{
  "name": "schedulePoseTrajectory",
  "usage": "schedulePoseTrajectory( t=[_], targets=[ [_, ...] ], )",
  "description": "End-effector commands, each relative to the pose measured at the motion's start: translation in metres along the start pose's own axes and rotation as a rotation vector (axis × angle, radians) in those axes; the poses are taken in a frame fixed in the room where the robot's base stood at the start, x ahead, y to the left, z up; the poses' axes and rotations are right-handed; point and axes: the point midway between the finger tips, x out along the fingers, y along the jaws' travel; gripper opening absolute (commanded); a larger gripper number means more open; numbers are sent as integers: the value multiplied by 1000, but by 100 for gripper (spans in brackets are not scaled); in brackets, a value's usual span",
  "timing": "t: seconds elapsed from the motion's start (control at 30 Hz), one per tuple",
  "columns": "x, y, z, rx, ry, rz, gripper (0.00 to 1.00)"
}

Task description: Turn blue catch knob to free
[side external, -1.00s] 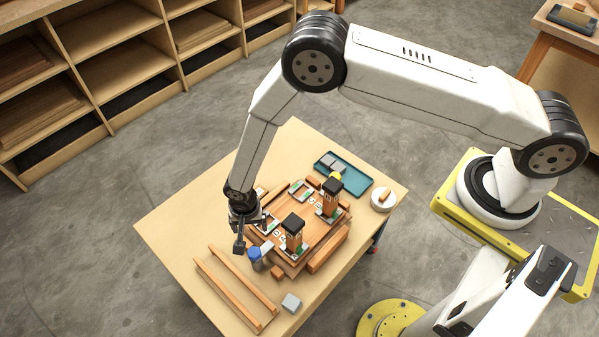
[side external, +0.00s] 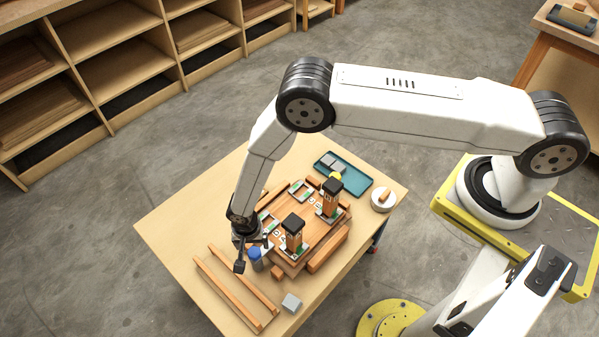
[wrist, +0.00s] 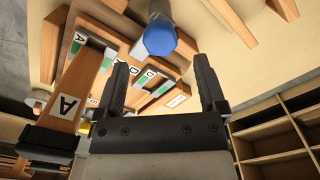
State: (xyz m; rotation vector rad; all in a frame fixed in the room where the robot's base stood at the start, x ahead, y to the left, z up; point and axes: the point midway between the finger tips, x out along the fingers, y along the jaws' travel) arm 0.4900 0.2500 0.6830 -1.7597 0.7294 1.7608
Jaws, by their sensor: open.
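The blue catch knob (side external: 254,253) stands at the front left corner of the wooden fixture (side external: 300,225) in the side view. In the wrist view the blue knob (wrist: 160,38) is at the top centre, beyond the fingertips and roughly in line with the gap between them. My gripper (side external: 254,255) is close beside the knob in the side view. In the wrist view my gripper (wrist: 160,68) has its two dark fingers apart with nothing between them. Whether a finger touches the knob cannot be told.
Two wooden posts (side external: 292,232) with dark tops rise from the fixture near my gripper. A teal tray (side external: 350,180) and a round white dish (side external: 383,199) stand behind.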

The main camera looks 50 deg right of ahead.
Motion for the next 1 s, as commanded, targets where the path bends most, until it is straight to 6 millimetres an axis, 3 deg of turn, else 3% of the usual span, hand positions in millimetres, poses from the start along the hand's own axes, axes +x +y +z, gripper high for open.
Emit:
schedulePoseTrajectory(
  t=[0.5,0.93,0.97,1.0],
  targets=[
    [45,0,0,0,-1,0,90],
    [50,0,0,0,0,-1,90],
    [50,0,0,0,0,-1,87],
    [50,0,0,0,0,-1,74]
  ],
)
